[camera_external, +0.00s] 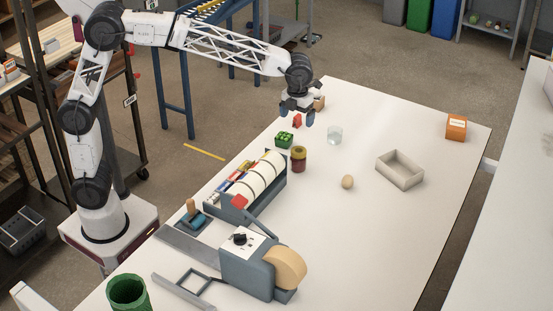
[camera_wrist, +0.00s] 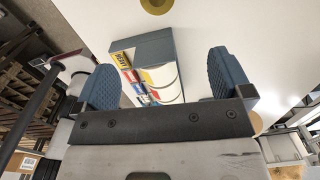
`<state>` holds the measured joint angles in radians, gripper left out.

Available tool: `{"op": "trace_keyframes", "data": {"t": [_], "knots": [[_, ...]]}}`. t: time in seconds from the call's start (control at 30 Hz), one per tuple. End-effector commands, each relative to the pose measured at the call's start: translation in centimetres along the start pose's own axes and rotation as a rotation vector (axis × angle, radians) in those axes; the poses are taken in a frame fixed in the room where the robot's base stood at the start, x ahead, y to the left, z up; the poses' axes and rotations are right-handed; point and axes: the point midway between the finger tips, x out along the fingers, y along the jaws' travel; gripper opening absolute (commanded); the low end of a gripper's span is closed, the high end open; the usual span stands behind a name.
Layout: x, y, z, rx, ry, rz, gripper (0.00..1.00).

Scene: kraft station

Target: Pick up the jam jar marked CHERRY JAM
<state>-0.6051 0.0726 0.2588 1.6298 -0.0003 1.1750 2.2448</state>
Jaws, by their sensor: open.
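A small dark red jar with a yellowish lid (camera_external: 298,160) stands upright on the white table, beside the far end of the roll rack. Its label is too small to read. In the wrist view a round yellow lid (camera_wrist: 157,4), which looks like that jar's, is cut off by the top edge. My gripper (camera_external: 297,113) is open, above the far part of the table, beyond the jar and clear of it. In the wrist view its two blue ribbed fingers (camera_wrist: 165,72) are wide apart with nothing held between them.
The grey roll rack (camera_external: 250,190) and a tape dispenser (camera_external: 250,262) stand along the near side. A green block (camera_external: 284,140), a clear glass (camera_external: 334,135), an egg-like object (camera_external: 347,182), a beige tray (camera_external: 400,172) and an orange box (camera_external: 456,127) surround the jar.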

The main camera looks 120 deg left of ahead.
Motion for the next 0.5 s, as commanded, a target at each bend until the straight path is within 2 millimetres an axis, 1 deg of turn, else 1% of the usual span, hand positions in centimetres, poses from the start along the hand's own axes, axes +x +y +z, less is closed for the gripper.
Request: {"op": "trace_keyframes", "data": {"t": [0.03,0.17,0.5], "knots": [[0.2,0.0,0.6,0.008,0.001,0.002,0.97],[0.6,-0.2,1.7,0.038,0.004,0.005,0.97],[7.8,-0.1,1.6,0.040,0.005,0.007,0.97]]}}
